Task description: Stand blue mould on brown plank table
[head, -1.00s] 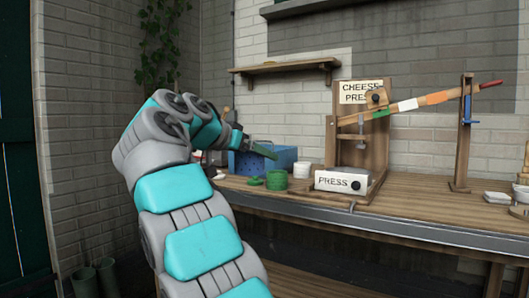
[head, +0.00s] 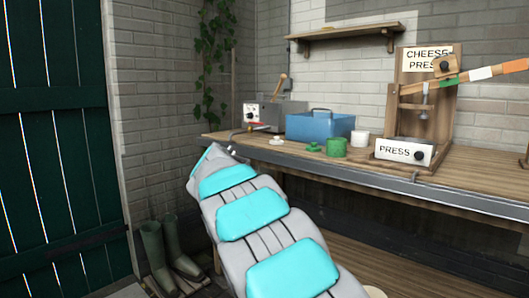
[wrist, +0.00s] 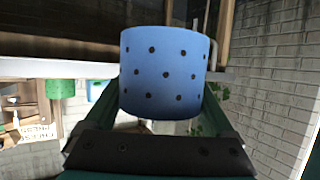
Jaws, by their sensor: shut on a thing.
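The blue mould (wrist: 163,72), a round cup with dark holes, is between the fingers of my gripper (wrist: 165,90) in the wrist view. My gripper is shut on it, and the fingers lie along its two sides. The head view shows neither the mould nor my gripper; my own arm hides that area. The brown plank table (head: 300,157) runs along the wall in the head view. I cannot tell how high the mould is above any surface.
On the table stand a blue box (head: 319,127), a green pot (head: 336,147), a white pot (head: 360,138), a cheese press (head: 425,110) and a grey machine (head: 280,113). Green boots (head: 170,247) stand on the floor at left, near a dark green door (head: 60,150).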

